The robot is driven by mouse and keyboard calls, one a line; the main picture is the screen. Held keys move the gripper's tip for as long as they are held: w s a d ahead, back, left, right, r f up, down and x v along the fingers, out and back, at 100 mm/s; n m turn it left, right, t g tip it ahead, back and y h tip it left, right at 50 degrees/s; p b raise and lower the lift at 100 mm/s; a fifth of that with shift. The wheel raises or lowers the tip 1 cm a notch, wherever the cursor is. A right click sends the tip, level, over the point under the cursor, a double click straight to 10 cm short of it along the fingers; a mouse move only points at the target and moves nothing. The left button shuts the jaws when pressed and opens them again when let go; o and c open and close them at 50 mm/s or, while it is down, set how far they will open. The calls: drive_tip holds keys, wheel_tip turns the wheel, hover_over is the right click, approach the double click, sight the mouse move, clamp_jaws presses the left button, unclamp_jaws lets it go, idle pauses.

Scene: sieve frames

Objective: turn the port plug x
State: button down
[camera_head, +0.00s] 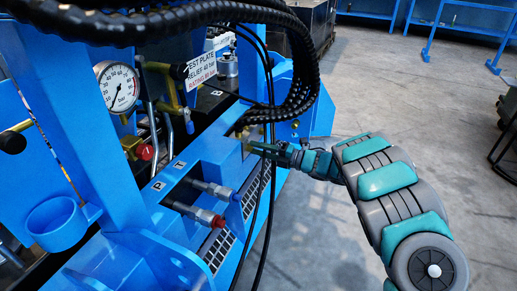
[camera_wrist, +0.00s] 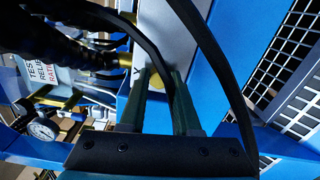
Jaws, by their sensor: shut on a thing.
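My gripper (camera_wrist: 158,76) has its two dark green fingers on either side of a yellow, brass-like port plug (camera_wrist: 156,82) on the pale face of the blue block. It is shut on this plug. A black hose crosses close by and hides part of the fingers and plug. A letter on the pale face beside the plug looks like a Y, but I cannot be sure. In the head view my gripper (camera_head: 262,148) reaches in from the right to the block's face, and the plug is mostly hidden there by the fingers and hoses.
Thick black hoses (camera_head: 300,75) arch over the block and thin cables hang beside my gripper. Left of it, fittings with blue (camera_head: 236,196) and red (camera_head: 218,221) ends stick out under P and T. A pressure gauge (camera_head: 117,87) stands behind.

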drive_tip(key=shift+f+m, duration=0.1)
drive_tip(key=shift+m, duration=0.7)
drive_tip(key=c, duration=0.6)
unclamp_jaws()
drive_tip(key=v, duration=0.8)
